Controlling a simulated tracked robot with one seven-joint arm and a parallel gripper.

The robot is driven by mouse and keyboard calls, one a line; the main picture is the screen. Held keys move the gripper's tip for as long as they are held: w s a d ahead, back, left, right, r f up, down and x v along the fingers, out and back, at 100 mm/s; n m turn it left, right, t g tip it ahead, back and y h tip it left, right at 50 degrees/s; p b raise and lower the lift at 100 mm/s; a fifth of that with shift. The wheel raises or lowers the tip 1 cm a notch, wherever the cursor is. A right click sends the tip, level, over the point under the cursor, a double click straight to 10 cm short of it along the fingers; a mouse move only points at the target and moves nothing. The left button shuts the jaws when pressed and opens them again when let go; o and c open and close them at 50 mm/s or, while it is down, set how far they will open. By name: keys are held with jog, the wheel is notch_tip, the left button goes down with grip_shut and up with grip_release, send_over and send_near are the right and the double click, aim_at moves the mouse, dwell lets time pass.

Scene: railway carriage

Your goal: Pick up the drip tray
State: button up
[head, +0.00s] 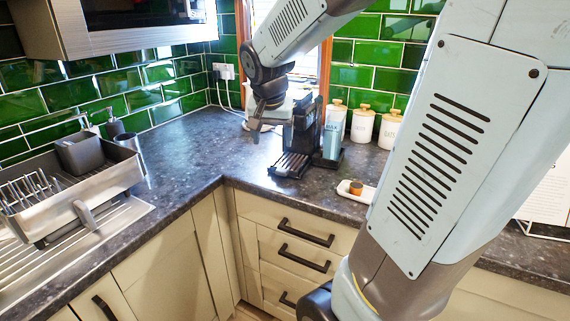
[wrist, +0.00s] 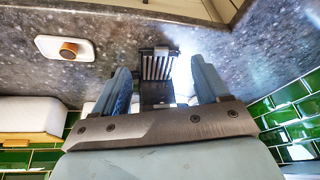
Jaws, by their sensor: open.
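The drip tray (head: 290,165) is a dark, flat tray with a slatted top. It lies on the counter at the front foot of the black coffee machine (head: 301,128). In the wrist view the slatted drip tray (wrist: 156,67) shows between the two fingers, near the tips. My gripper (head: 266,112) is above and behind-left of the tray in the head view, beside the coffee machine. In the wrist view my gripper (wrist: 160,72) has its blue-padded fingers wide apart with nothing held. I cannot tell the exact gap between fingertips and tray.
A blue-labelled carton (head: 332,143) and white canisters (head: 362,124) stand right of the machine. A small brown cup on a white dish (head: 345,190) sits near the counter's front edge. A dish rack (head: 117,172) is at left. The counter (head: 200,150) left of the machine is clear.

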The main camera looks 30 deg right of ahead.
jog(key=w+d+f+m+g+h, duration=0.1)
jog(key=w+d+f+m, duration=0.2)
jog(key=w+f, duration=0.45)
send_over(280, 172)
jog(key=s+a, duration=0.1)
jog(key=a, duration=0.1)
notch_tip(280, 172, down, 6)
jog(key=shift+s+a+r, duration=0.1)
jog(key=shift+s, duration=0.05)
jog(key=shift+x, duration=2.75)
jog(key=shift+s, duration=0.15)
grip_shut()
